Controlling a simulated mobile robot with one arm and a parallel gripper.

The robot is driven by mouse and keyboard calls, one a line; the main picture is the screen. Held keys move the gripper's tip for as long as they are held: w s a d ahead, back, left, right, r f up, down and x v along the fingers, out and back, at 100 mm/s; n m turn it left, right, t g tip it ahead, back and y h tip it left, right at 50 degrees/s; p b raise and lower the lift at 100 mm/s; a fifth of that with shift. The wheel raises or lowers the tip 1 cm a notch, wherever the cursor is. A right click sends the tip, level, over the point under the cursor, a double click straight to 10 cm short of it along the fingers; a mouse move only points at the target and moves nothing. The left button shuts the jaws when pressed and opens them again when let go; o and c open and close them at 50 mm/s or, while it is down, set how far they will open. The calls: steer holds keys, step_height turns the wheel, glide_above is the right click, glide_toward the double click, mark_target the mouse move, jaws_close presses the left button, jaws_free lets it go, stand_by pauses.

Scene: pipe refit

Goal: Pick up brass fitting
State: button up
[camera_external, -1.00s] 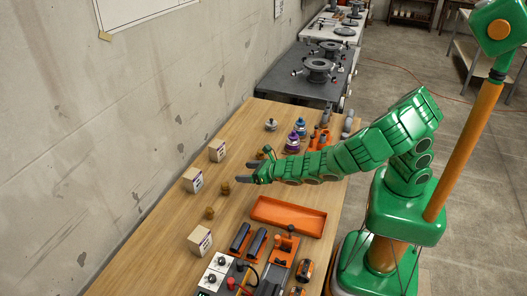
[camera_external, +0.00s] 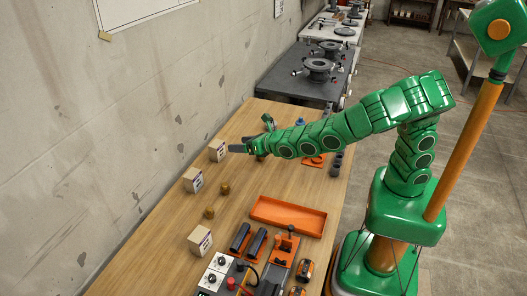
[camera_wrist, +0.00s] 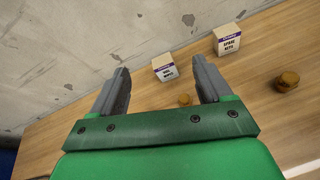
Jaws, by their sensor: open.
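Two small brass fittings sit on the wooden bench, left of centre in the external view: one (camera_external: 225,189) near the middle box and another (camera_external: 209,213) a little nearer the camera. I cannot tell which one the task names. My gripper (camera_external: 240,148) is open and empty, above the bench beside the far box. In the wrist view, its two grey fingers (camera_wrist: 160,85) stand wide apart with nothing between their tips.
Small labelled boxes stand along the wall: a far one (camera_external: 217,151), a middle one (camera_external: 193,180) and a near one (camera_external: 200,240). An orange tray (camera_external: 288,216) lies empty at the right. Tools and a control panel crowd the near end.

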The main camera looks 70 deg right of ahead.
steer(key=w+d+r+m+g+h, duration=0.1)
steer(key=w+d+m+h, duration=0.2)
steer(key=d+m, duration=0.45)
steer(key=w+d+m+g+h, duration=0.1)
steer(key=w+d+m+h, duration=0.2)
steer(key=d+m, duration=0.45)
steer(key=s+d+f+m+g+h, duration=0.25)
steer(key=d+f+m+g, duration=0.35)
steer(key=d+m, duration=0.55)
steer(key=s+d+f+m+g+y, duration=0.1)
steer(key=s+f+m+g+y, duration=1)
steer(key=m, duration=0.6)
steer(key=w+d+r+m+t+y, duration=0.2)
steer(key=w+r+m+t+y, duration=0.1)
steer(key=w+r+m+y, duration=0.25)
steer(key=w+d+r+m+t+y, duration=0.3)
steer(key=w+r+t+y, duration=0.15)
steer(key=r+y, duration=0.35)
steer(key=shift+g+h, duration=0.35)
steer(key=shift+h, duration=0.25)
steer(key=f, duration=2)
steer(key=shift+w+a, duration=0.15)
steer(key=shift+a, duration=0.25)
steer(key=shift+s+x, duration=0.1)
steer(key=shift+x, duration=1.85)
steer(key=shift+s+x, duration=0.15)
steer(key=shift+x, duration=1.85)
